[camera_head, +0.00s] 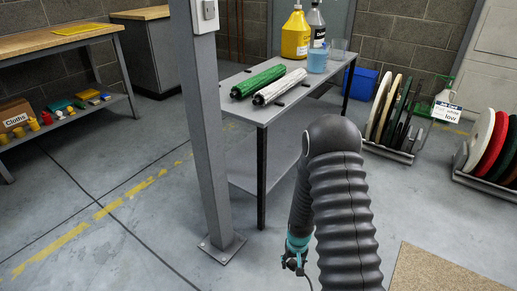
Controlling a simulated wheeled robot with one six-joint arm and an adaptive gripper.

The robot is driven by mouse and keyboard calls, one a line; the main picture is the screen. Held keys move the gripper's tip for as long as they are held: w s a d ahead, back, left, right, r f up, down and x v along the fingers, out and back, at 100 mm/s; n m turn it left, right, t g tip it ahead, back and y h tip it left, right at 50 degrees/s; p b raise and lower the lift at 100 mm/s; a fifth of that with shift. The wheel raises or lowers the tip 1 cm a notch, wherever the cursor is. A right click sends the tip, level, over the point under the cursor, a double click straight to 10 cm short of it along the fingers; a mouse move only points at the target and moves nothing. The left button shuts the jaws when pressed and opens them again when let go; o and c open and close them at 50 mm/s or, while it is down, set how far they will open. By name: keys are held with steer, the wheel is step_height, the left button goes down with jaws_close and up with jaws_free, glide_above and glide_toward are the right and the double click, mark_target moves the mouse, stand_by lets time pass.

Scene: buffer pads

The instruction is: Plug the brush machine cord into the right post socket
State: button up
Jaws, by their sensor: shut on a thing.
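A grey square post (208,130) stands left of the middle, on a base plate on the floor. A pale socket box (207,12) is on it at the top edge of the view. My gripper (296,266) hangs low at the bottom middle, to the right of the post's foot and well below the socket. It is small and partly hidden by my arm. It is shut on what looks like the cord (309,282), a thin dark line at its tip. The plug itself and the brush machine cannot be made out.
A grey table (258,107) behind the post bears green and white rollers (258,81) and bottles. Racks of round pads (393,112) stand at the right. A wooden bench (60,40) is at the left. Bare floor lies left of the post; a brown mat (440,270) lies front right.

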steer(key=w+a+r+m+t+y+b, duration=0.1)
steer(key=w+a+r+t+y+b, duration=0.15)
steer(key=w+r, duration=0.7)
steer(key=w+a+r+m+t+y+b, duration=0.1)
steer(key=w+a+r+t, duration=0.15)
steer(key=w+r, duration=0.7)
steer(key=w+a+r+m+t+y+b, duration=0.15)
steer(key=w+r+t, duration=0.25)
steer(key=r, duration=1.1)
steer(key=a+r+n+t+y+b, duration=0.1)
steer(key=a+r+y+b, duration=0.1)
steer(key=r, duration=0.9)
steer(key=a+r+n+t+y+b, duration=0.1)
steer(key=a+r+n+y, duration=0.1)
steer(key=r, duration=0.9)
steer(key=s+a+r+n+y+b, duration=0.1)
steer(key=s+r+y, duration=0.1)
steer(key=s+r, duration=0.35)
steer(key=s+a+r+n+y+b, duration=0.1)
steer(key=s+a+r, duration=0.1)
steer(key=r, duration=0.7)
steer(key=s+a+r+y, duration=0.1)
steer(key=s+r+y, duration=0.15)
steer(key=r, duration=0.55)
steer(key=shift+h, duration=0.25)
steer(key=shift+p+x, duration=0.6)
steer(key=shift+x, duration=2.4)
steer(key=shift+s+a+f, duration=0.1)
